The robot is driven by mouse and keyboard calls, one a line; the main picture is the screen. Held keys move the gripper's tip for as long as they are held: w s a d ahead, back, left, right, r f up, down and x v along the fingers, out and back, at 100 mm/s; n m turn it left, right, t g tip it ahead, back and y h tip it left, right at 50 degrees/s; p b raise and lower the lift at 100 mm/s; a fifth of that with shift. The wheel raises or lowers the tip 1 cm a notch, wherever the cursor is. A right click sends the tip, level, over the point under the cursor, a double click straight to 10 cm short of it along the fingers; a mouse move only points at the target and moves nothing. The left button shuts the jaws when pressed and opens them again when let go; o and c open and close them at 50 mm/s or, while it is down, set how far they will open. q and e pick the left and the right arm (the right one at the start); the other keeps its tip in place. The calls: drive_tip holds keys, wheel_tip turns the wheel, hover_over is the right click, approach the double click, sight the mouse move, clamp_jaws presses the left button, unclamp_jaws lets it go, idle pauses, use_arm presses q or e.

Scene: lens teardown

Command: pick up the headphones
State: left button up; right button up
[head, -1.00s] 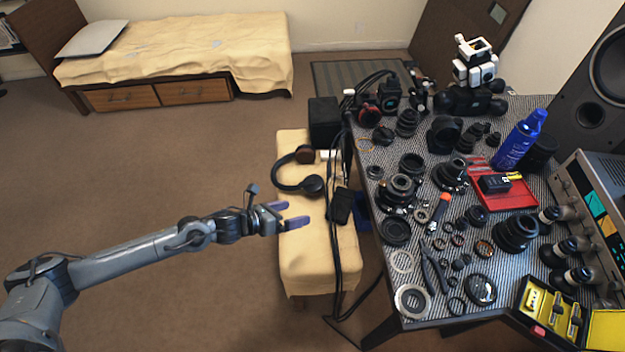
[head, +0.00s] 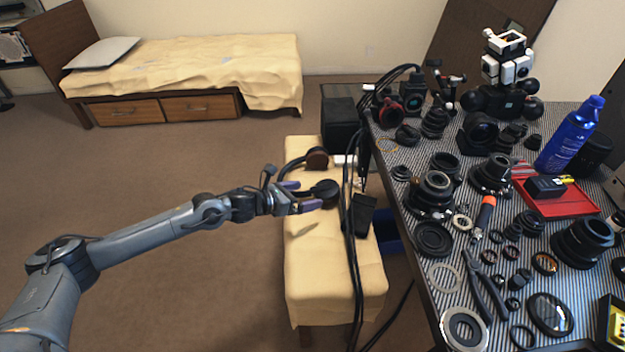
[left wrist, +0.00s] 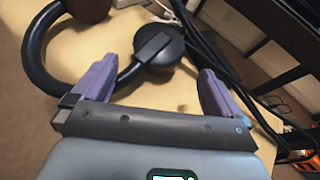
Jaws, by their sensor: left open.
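The headphones, with a dark headband and round ear cups, lie on the cream-covered bench. In the head view their near ear cup (head: 326,192) is beside my left gripper (head: 312,195), and the brown-padded cup is farther back. In the left wrist view, the near cup (left wrist: 160,55) shows ahead of and between the open purple fingers of my left gripper (left wrist: 155,85). The headband passes close by the left finger; I cannot tell whether they touch. Nothing is held. My right gripper is not in view.
The cream bench (head: 330,285) stands against a striped work table (head: 450,300) crowded with lens parts. Black cables (head: 352,255) hang over the bench just right of the headphones. A dark box (head: 358,214) lies beside them. Open carpet is on the left.

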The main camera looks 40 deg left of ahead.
sight(322, 190)
use_arm(q)
drive_tip(key=shift+b+x, duration=0.3)
drive_tip(key=shift+x, duration=0.8)
drive_tip(key=shift+w+f+b, duration=0.3)
drive_tip(key=shift+w+b, duration=0.05)
drive_tip(key=shift+b, duration=0.1)
drive_tip(key=shift+r+b+x, duration=0.2)
drive_tip(key=shift+b+x, duration=1.05)
drive_tip(key=shift+x, duration=1)
drive_tip(key=c, duration=1)
drive_tip(key=shift+r, duration=0.1)
drive_tip(key=shift+c, duration=0.3)
